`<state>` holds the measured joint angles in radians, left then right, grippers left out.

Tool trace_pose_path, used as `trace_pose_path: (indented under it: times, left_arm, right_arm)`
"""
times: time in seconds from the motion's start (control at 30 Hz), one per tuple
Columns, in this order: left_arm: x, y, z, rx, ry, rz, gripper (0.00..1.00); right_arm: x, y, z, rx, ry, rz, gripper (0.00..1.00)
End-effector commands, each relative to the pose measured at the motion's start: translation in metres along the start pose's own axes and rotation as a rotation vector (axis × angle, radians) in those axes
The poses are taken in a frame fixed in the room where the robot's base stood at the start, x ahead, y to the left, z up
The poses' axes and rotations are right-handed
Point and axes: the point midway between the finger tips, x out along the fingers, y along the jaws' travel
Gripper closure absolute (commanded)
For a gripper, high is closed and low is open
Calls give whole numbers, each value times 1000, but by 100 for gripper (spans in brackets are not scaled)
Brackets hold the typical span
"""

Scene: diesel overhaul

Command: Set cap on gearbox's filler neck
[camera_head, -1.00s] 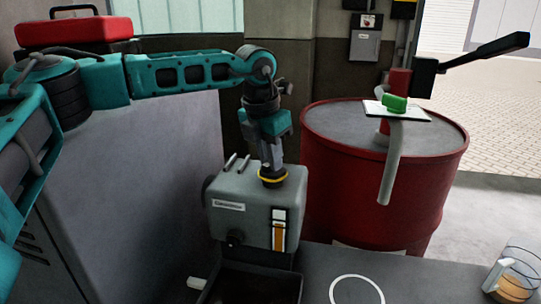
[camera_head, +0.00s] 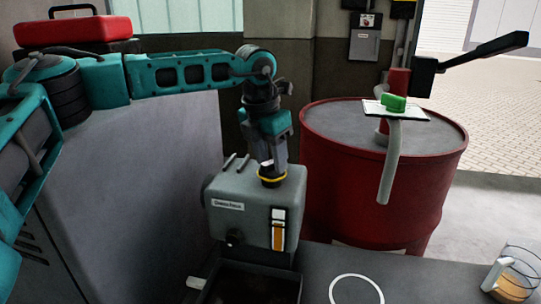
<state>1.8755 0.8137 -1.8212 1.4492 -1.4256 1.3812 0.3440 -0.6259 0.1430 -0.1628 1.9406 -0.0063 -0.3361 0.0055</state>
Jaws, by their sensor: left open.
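The grey gearbox (camera_head: 235,195) stands on the bench, with a label and an orange sight strip on its front. Its filler neck, marked by a yellow ring (camera_head: 271,181), rises from the top right of the housing. My left gripper (camera_head: 269,166) points down right over the neck, its fingers apart. A dark cap-like piece shows between the fingers and the yellow ring; I cannot tell exactly how it sits, as the fingers partly hide it. My right gripper is not in view.
A red drum (camera_head: 375,190) with a hand pump and a green item (camera_head: 394,102) stands at right. A dark tray (camera_head: 248,286) lies below the gearbox. A glass jug (camera_head: 513,278) stands at far right. A white circle (camera_head: 357,290) marks clear bench.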

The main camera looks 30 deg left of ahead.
Motion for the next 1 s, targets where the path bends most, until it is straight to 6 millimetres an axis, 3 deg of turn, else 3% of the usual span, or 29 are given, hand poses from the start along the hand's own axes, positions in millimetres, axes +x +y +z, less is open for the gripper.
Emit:
trace_pose_path:
  times: [0.3, 0.47, 0.8, 1.0]
  left_arm:
    - [1, 2, -1, -3, 3, 2, 53]
    - [-11, 2, 0, -3, 0, 2, 53]
    - [-83, 1, 0, -2, -3, 2, 53]
    - [-117, 0, 0, -2, -2, 2, 53]
  right_arm:
    - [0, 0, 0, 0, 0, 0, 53]
    - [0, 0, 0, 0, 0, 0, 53]
    - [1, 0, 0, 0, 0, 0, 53]
    - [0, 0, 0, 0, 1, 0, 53]
